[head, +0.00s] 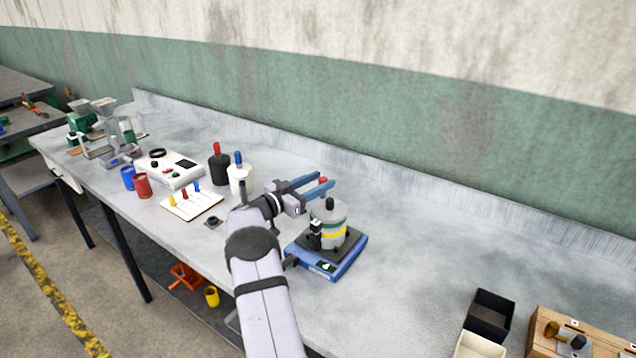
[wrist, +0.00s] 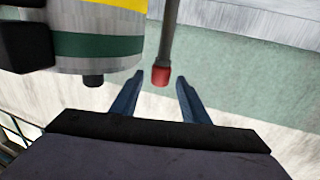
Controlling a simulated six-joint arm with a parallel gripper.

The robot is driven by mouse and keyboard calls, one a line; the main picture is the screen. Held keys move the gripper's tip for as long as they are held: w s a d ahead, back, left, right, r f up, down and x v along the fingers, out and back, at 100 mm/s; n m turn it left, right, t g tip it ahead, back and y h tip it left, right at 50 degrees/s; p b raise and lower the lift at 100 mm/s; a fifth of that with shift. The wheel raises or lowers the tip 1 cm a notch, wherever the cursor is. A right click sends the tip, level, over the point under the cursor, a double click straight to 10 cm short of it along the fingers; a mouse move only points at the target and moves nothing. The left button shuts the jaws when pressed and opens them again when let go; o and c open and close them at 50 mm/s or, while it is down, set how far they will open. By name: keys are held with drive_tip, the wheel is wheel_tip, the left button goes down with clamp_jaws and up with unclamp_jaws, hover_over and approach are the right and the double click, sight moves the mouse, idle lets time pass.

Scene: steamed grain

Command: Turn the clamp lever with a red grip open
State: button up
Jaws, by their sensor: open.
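The clamp lever shows in the wrist view as a dark rod (wrist: 167,38) with a red grip (wrist: 161,76) at its end. The red grip also shows in the head view (head: 323,180), beside the blue fingers. My gripper (head: 324,184) is open, near the top of a grey pot (head: 330,222). In the wrist view my gripper (wrist: 160,82) has the red grip between its two fingertips, with gaps showing on both sides. The pot has a yellow band and a black knob, and stands on a blue base (head: 323,266). Most of the lever is hidden in the head view.
Black (head: 219,165) and white (head: 240,180) bottles stand left of my gripper. A tray with small coloured handles (head: 191,203) and a white control box (head: 172,170) lie farther left. A black bin (head: 491,313) is at the front right. The bench right of the pot is clear.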

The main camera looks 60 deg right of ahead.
drive_tip(key=b+v, duration=0.2)
drive_tip(key=v, duration=0.5)
drive_tip(key=shift+a, duration=0.2)
drive_tip(key=w+a+r+n+t+y, duration=0.1)
drive_tip(key=w+a+n+t+y, duration=0.1)
drive_tip(key=w+a+n+t, duration=0.35)
drive_tip(key=w+a+r+n+t+y, duration=0.2)
drive_tip(key=w+a+n+t, duration=0.1)
drive_tip(key=w+a+t, duration=0.65)
drive_tip(key=a+f+n+y, duration=0.2)
drive_tip(key=a+n+y, duration=0.15)
drive_tip(key=a, duration=0.45)
drive_tip(key=a+f+n+g+y+p, duration=0.1)
drive_tip(key=a+f+n+y, duration=0.2)
drive_tip(key=a, duration=0.5)
drive_tip(key=a+f+n+y, duration=0.15)
drive_tip(key=a+y, duration=0.25)
drive_tip(key=a, duration=0.4)
drive_tip(key=s+a+f+n+g+y, duration=0.25)
drive_tip(key=s+a, duration=0.35)
drive_tip(key=s, duration=0.3)
drive_tip(key=s+a+f+n+g+y, duration=0.1)
drive_tip(key=s+a+f+g, duration=0.25)
drive_tip(key=s+a, duration=0.45)
drive_tip(key=s+d+f+g+p, duration=0.1)
drive_tip(key=s+d+f+g, duration=0.1)
drive_tip(key=s, duration=1.3)
drive_tip(key=shift+s+n+g+h, duration=0.3)
drive_tip(key=shift+n+g, duration=0.1)
drive_tip(key=shift+g, duration=0.4)
